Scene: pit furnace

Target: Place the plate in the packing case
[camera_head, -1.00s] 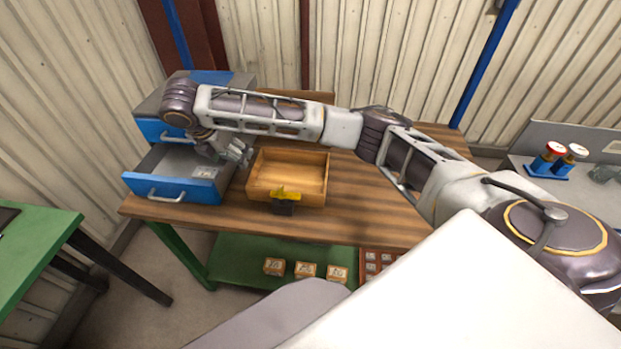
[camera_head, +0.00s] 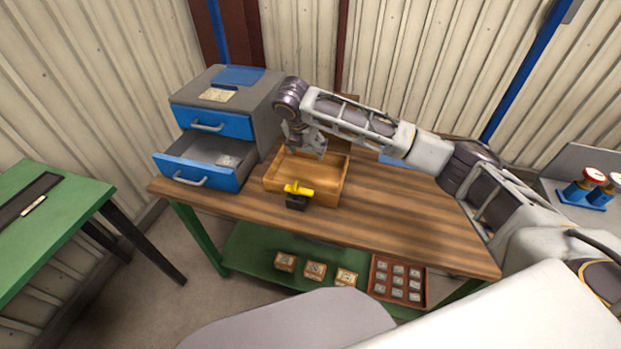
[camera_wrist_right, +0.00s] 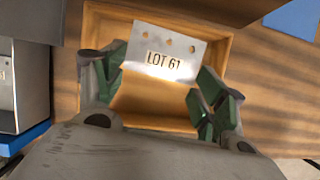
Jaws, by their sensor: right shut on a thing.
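A metal plate (camera_wrist_right: 162,55) marked "LOT 61", with several holes along its top, is held between the fingers of my right gripper (camera_wrist_right: 165,85) in the right wrist view. The packing case, an open wooden box (camera_head: 335,190), stands on the workbench in the head view. It also shows below the plate in the right wrist view (camera_wrist_right: 225,50). My right gripper (camera_head: 306,149) is over the far part of the case. The plate itself is hard to make out in the head view. My left gripper is not in view.
A grey cabinet (camera_head: 262,112) with blue drawers stands left of the case, its lower drawer (camera_head: 208,168) open with a pale tag inside. A yellow-and-black item (camera_head: 298,190) is at the case's front edge. The bench top (camera_head: 400,215) is clear to the right.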

